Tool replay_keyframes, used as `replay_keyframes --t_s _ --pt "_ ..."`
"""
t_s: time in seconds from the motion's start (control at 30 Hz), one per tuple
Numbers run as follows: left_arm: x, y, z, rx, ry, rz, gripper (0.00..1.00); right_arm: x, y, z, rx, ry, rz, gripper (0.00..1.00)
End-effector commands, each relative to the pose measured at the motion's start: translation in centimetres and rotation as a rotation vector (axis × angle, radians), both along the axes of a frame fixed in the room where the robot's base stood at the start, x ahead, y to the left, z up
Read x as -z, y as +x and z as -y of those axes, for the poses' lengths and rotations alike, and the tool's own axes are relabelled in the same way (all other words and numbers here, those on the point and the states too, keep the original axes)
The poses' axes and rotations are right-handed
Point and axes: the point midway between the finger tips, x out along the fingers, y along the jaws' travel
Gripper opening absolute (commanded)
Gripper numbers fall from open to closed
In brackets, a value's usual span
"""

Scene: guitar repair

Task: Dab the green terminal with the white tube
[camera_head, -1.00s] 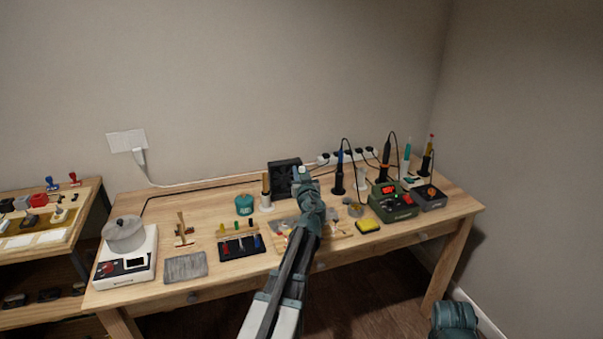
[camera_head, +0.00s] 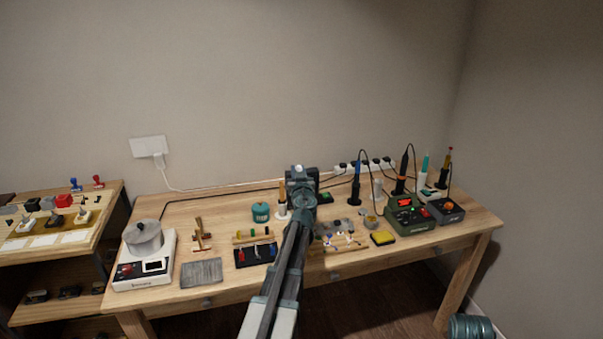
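My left gripper (camera_head: 299,173) reaches up the middle of the view, in front of the black box at the back of the bench. A small white spot shows at its tip; its fingers are too small to read. A white upright tube (camera_head: 377,190) stands at the back among the tools, right of my gripper. A wooden strip (camera_head: 256,237) left of my arm carries small coloured pegs. Small coloured parts (camera_head: 337,240) sit right of my arm. I cannot tell which is the green terminal. My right gripper is not in view.
A black rack (camera_head: 255,254) with coloured handles, a teal jar (camera_head: 260,212) and a scale with a pot (camera_head: 144,238) lie left of my arm. A yellow sponge (camera_head: 382,238) and a green soldering station (camera_head: 410,216) are to the right.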

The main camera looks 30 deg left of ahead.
Motion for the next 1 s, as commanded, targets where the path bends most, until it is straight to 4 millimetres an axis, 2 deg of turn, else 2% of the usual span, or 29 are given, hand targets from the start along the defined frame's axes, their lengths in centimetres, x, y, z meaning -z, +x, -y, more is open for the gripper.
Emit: replay_keyframes --t_s 0.43,0.7,0.8,1.0 --pt "0.1 0.0 0.3 0.001 0.0 0.0 0.0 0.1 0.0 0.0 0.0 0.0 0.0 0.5" --pt "0.9 0.1 6.2 0.004 0.0 0.0 0.0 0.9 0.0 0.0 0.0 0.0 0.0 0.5" --pt "1.0 0.0 7.7 0.003 0.0 0.0 0.0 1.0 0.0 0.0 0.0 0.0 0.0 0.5" --pt "1.1 0.1 8.2 -0.001 0.0 0.0 0.0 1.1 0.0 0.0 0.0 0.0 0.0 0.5"
